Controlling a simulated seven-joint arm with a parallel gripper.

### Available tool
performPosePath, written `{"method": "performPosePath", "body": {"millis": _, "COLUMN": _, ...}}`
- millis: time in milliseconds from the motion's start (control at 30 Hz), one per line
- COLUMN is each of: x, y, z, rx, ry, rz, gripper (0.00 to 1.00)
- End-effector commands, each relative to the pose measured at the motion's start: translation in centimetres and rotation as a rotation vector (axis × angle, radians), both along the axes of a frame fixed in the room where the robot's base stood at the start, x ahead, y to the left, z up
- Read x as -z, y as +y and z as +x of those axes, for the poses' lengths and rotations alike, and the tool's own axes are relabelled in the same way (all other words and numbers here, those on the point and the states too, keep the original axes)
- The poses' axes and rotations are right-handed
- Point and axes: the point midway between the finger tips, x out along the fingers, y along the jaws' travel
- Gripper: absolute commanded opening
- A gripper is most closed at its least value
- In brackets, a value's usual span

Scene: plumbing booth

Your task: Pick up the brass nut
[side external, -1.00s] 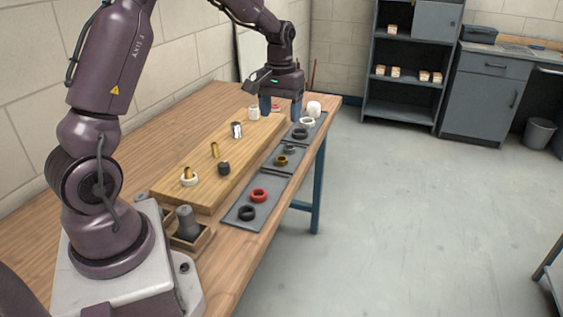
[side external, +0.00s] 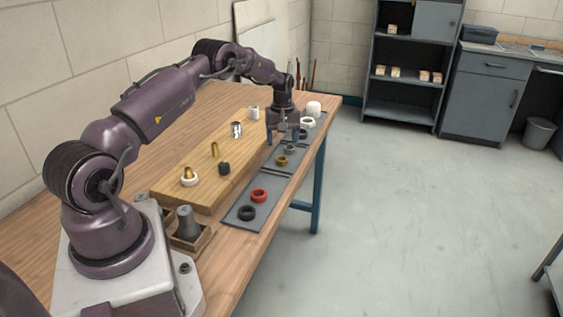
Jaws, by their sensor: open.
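The brass nut (side external: 281,160) is a small dark gold ring lying flat on the middle grey mat (side external: 268,171) near the right edge of the bench. I cannot tell the exact height of the fingertips over the mat.
A wooden board (side external: 205,180) left of the mats bears several upright pipe stubs and fittings. A red ring (side external: 259,195) and a black ring (side external: 247,213) lie on the nearest mat. White parts (side external: 313,108) sit at the far end. A wooden box (side external: 190,241) stands near my base.

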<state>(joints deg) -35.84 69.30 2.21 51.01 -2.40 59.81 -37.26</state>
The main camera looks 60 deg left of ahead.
Motion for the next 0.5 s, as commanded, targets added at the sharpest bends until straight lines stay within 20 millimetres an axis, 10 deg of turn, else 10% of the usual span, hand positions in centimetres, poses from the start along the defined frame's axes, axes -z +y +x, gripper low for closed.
{"method": "performPosePath", "body": {"millis": 500, "x": 5.9, "y": 0.0, "z": -0.4, "rx": 0.001, "ry": 0.0, "rz": 0.0, "gripper": 0.68}}
